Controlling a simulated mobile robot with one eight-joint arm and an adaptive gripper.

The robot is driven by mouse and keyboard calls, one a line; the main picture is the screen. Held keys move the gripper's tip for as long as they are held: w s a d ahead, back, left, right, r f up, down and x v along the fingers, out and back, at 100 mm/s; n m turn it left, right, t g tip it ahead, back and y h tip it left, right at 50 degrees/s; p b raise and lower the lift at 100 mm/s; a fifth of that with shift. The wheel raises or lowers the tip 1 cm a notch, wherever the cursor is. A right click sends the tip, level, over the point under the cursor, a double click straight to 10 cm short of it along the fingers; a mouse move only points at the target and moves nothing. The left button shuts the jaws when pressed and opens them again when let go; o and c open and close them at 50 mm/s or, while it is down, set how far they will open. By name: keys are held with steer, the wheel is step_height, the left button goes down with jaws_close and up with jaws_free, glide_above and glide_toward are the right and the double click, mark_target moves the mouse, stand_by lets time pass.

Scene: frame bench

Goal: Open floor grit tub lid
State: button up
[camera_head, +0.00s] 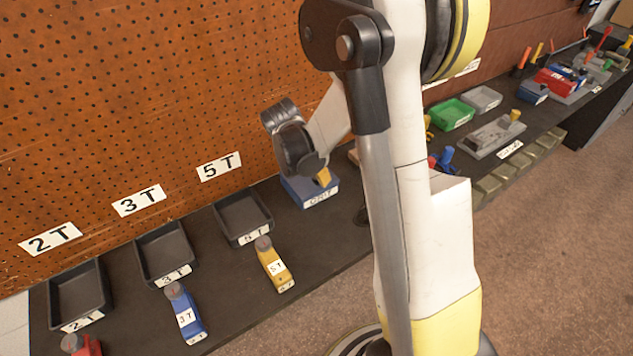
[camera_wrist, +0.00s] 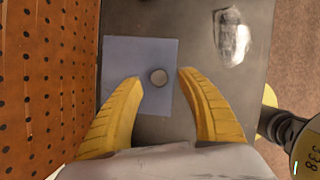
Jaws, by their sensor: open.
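The blue grit tub (camera_head: 318,197) stands on the dark bench top, with a white label on its front that seems to read GRIT. In the wrist view its pale blue square lid (camera_wrist: 120,60) lies flat below me, with a round grey knob (camera_wrist: 158,77) near its middle. The lid appears to be on the tub. My gripper (camera_wrist: 160,76) has yellow fingers spread apart, one on each side of the knob, with nothing held. In the head view one yellow fingertip (camera_head: 323,177) shows just over the tub; the rest is hidden by the wrist.
An orange pegboard (camera_head: 130,100) rises close behind the tub. Black trays (camera_head: 243,214) and labelled blocks (camera_head: 274,265) lie to the left. A green bin (camera_head: 450,114) and a grey tray (camera_head: 495,137) are to the right. My arm hides part of the bench.

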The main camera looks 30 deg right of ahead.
steer(key=shift+b+x, duration=0.4)
steer(key=shift+x, duration=1.2)
steer(key=shift+r, duration=0.1)
jaws_close()
